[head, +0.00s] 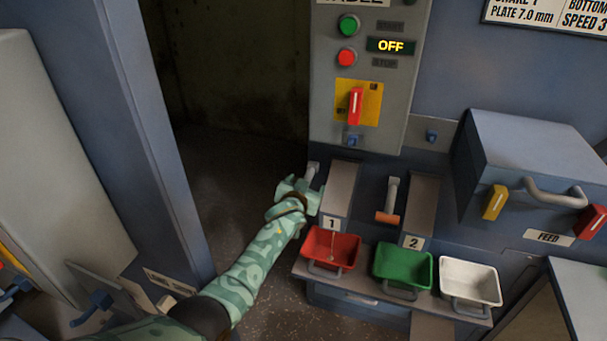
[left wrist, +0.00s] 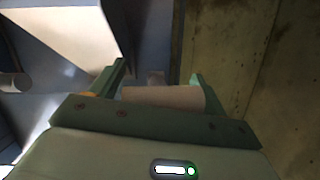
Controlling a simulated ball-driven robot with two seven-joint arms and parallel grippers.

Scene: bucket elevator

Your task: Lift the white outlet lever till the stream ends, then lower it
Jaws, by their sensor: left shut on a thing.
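My left gripper (head: 300,190) is at the left side of outlet chute 1 (head: 340,184). It is shut on the outlet lever, whose grey arm (head: 313,171) shows just above the fingers. In the left wrist view, the pale round handle (left wrist: 162,97) of the white lever lies across between the two green fingers (left wrist: 157,84). A thin stream (head: 333,243) shows below the number 1 plate, over the red tray (head: 319,259). My right gripper is not in view.
A second lever with an orange handle (head: 387,218) stands by outlet chute 2 (head: 422,200). A green tray (head: 391,252) and a white tray (head: 470,270) stand right of the red one. The panel display (head: 390,46) reads OFF. A blue post (head: 150,130) rises left of my arm.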

